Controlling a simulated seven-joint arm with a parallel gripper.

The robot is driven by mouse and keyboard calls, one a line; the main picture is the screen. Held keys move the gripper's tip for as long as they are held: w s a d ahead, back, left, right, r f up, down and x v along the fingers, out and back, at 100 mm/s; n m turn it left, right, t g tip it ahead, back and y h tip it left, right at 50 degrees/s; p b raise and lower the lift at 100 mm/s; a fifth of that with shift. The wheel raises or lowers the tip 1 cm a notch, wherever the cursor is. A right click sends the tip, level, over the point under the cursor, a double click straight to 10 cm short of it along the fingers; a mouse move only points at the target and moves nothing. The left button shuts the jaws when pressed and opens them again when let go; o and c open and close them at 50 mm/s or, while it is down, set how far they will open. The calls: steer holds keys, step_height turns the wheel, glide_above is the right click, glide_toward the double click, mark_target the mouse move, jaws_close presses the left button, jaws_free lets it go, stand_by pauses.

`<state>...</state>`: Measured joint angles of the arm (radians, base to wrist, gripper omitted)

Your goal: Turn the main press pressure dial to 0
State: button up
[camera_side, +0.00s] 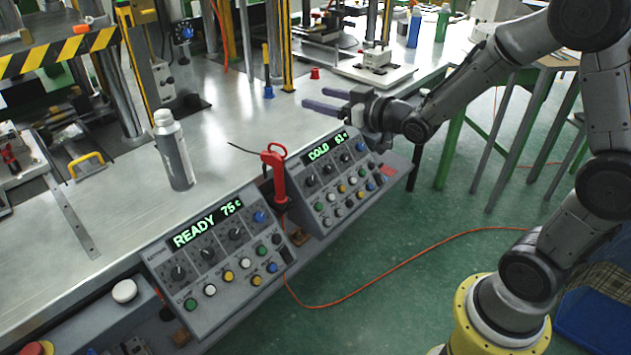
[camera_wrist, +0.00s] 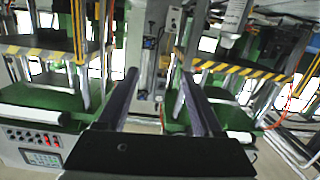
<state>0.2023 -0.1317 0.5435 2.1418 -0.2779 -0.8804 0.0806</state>
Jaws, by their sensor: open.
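Two grey control panels are at the front edge of the metal table in the side view. The left panel (camera_side: 222,290) has a green display (camera_side: 207,224) reading "READY 75c", with a row of dark dials (camera_side: 207,254) and a blue one below it. The right panel (camera_side: 352,204) has a display reading "COLD 63" and a similar row of dials (camera_side: 327,168). I cannot read the dial labels, so I cannot tell which is the main press pressure dial. My gripper (camera_side: 314,98) is open and empty, above and behind the right panel. Its parallel fingers also show in the wrist view (camera_wrist: 160,74).
A red-handled tool (camera_side: 275,175) stands upright between the panels. A silver bottle (camera_side: 174,150) stands on the table behind the left panel. A white device (camera_side: 375,65) sits beyond my gripper. An orange cable (camera_side: 380,282) lies across the green floor.

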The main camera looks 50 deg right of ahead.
steer(key=d+f+m, duration=0.1)
steer(key=d+f, duration=0.3)
steer(key=f, duration=1.1)
steer(key=m+g+h, duration=0.1)
steer(key=m+g, duration=0.1)
steer(key=g, duration=0.1)
glide_toward(313, 180)
steer(key=x, duration=0.8)
steer(key=shift+w+f, duration=0.1)
steer(key=shift+w, duration=0.25)
jaws_close()
